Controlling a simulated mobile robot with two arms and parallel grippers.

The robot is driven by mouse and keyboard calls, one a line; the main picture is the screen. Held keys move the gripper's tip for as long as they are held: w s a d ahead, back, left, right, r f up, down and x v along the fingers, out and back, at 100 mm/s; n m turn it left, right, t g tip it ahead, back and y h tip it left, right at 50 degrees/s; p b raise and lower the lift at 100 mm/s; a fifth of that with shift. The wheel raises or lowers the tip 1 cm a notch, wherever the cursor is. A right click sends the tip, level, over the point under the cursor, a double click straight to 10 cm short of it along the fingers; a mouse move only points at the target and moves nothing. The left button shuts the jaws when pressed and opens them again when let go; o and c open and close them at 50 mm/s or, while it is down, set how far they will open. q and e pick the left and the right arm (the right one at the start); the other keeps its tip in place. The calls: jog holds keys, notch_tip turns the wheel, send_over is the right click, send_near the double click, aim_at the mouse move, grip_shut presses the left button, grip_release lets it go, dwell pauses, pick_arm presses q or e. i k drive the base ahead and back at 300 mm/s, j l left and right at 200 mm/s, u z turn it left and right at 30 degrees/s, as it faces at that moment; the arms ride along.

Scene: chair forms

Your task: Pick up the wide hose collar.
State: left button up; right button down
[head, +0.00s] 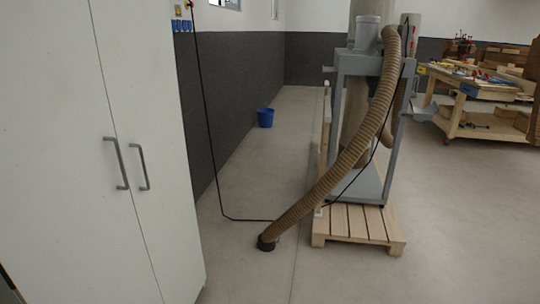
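The wide hose collar (266,243) is a dark ring at the lower end of a brown ribbed hose (335,170). It rests on the concrete floor in the middle of the head view, left of a wooden pallet. The hose slopes up and right from it to a grey machine. Neither of my grippers shows in this view.
The grey machine (368,62) stands on the wooden pallet (345,224). A white cabinet (95,130) fills the left side. A black cable (207,140) hangs down the wall and runs along the floor near the collar. A blue bucket (265,118) stands farther back. Floor in front is clear.

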aim_at(266, 248)
jog(key=i+l, duration=0.6)
jog(key=i+l+u, duration=0.15)
jog(key=i+l, duration=1)
jog(key=l, duration=0.25)
jog(key=i+u, duration=0.05)
